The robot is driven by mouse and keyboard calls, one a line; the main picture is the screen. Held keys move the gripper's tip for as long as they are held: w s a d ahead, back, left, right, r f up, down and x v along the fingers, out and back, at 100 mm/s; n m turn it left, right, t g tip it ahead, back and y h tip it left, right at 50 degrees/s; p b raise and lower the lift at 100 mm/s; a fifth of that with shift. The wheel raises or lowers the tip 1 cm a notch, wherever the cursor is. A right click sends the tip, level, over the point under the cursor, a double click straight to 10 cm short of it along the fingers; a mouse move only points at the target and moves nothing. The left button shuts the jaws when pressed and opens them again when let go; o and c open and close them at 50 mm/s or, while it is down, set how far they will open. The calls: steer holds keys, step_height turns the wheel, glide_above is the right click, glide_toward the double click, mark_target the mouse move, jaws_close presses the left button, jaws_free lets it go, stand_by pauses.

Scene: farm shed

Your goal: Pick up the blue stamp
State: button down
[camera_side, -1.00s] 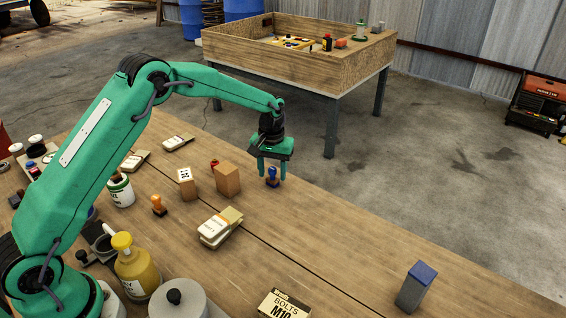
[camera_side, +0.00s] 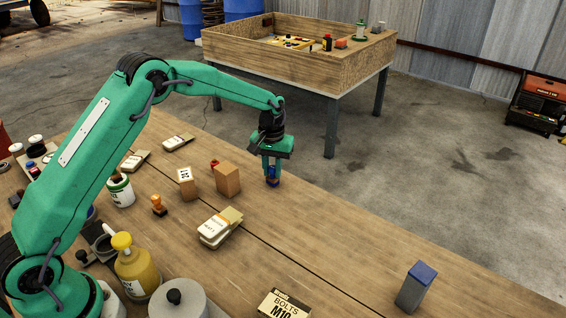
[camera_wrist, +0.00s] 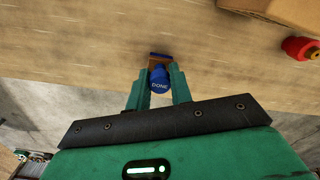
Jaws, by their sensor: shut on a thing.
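The blue stamp (camera_side: 273,182) stands upright on the wooden table near its far edge. In the wrist view its round blue handle top (camera_wrist: 160,76) reads "DONE", and part of its brown and blue base shows beyond. My gripper (camera_side: 272,170) is over the stamp with its fingers pointing down, shut on the handle. In the wrist view the two green fingers (camera_wrist: 158,85) are on either side of the handle. The fingers hide part of the stamp in the side view.
A cardboard box (camera_side: 227,179) stands just left of the stamp, with a red stamp (camera_side: 214,164) behind it. An orange stamp (camera_side: 159,205) and a clipped paper stack (camera_side: 220,227) are nearer. The table right of my gripper is clear up to a blue-topped grey block (camera_side: 416,287).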

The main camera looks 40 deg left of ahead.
mark_target(273, 169)
steer(key=shift+r, duration=0.45)
steer(key=r, duration=0.3)
steer(key=shift+s+d+r, duration=0.1)
steer(key=shift+s+d, duration=0.1)
steer(key=shift+d, duration=0.15)
steer(key=s+d+r, duration=0.5)
steer(key=d+r, duration=0.1)
steer(key=d, duration=0.3)
steer(key=shift+s+r, duration=0.15)
steer(key=shift+s, duration=0.25)
